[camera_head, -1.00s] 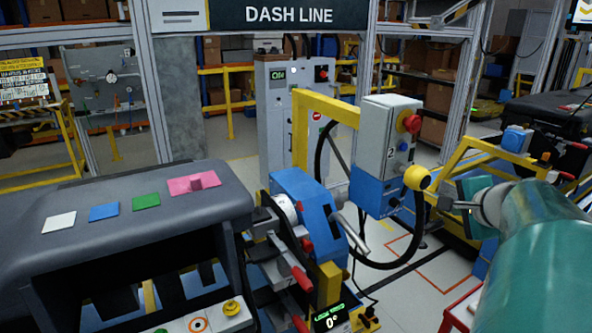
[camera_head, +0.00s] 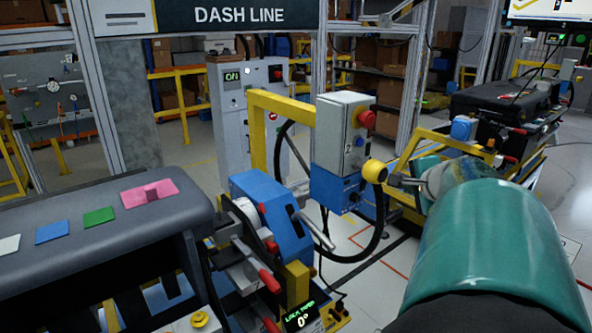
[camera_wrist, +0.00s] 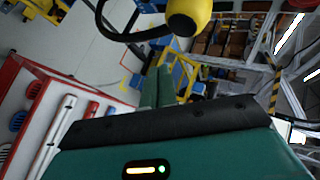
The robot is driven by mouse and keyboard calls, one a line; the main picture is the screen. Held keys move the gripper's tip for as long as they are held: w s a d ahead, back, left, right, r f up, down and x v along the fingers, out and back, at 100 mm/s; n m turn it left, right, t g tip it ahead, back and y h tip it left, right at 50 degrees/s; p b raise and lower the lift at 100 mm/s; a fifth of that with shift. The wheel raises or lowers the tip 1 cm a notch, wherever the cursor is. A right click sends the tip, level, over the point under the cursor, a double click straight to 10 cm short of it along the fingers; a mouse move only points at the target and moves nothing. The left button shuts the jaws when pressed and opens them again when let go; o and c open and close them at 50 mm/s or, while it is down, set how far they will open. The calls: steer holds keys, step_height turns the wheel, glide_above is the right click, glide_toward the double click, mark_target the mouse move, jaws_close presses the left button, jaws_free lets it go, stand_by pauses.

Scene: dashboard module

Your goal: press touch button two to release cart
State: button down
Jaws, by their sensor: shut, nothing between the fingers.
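The control box marked 2 (camera_head: 342,135) is grey above and blue below, mounted on a yellow post. A round yellow touch button (camera_head: 374,172) sticks out of its lower right side. The button also shows at the top edge of the wrist view (camera_wrist: 188,14). My gripper (camera_head: 393,181) is shut and empty, with its tip just right of the yellow button in the head view. I cannot tell whether they touch. The cart in the task cannot be clearly identified; a blue fixture with red-handled clamps (camera_head: 268,220) stands left of the box.
A black cable (camera_head: 368,250) loops below the box. A red knob (camera_head: 366,119) sits above the button. A dark dashboard (camera_head: 120,215) with colored pads is at the left. Another dark module (camera_head: 510,100) stands at the back right. A red-edged tool tray shows in the wrist view (camera_wrist: 28,66).

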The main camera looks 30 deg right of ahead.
steer(key=shift+w+a, duration=0.2)
steer(key=shift+w, duration=1.75)
stand_by(0.5)
steer(key=shift+w, duration=0.45)
steer(key=shift+w+a, duration=0.1)
steer(key=shift+w, duration=0.3)
stand_by(0.6)
steer(key=shift+s, duration=0.8)
steer(key=shift+s, duration=0.15)
steer(key=shift+s+d, duration=0.15)
steer(key=shift+s, duration=1.05)
steer(key=shift+s+d, duration=0.15)
steer(key=shift+s, duration=1)
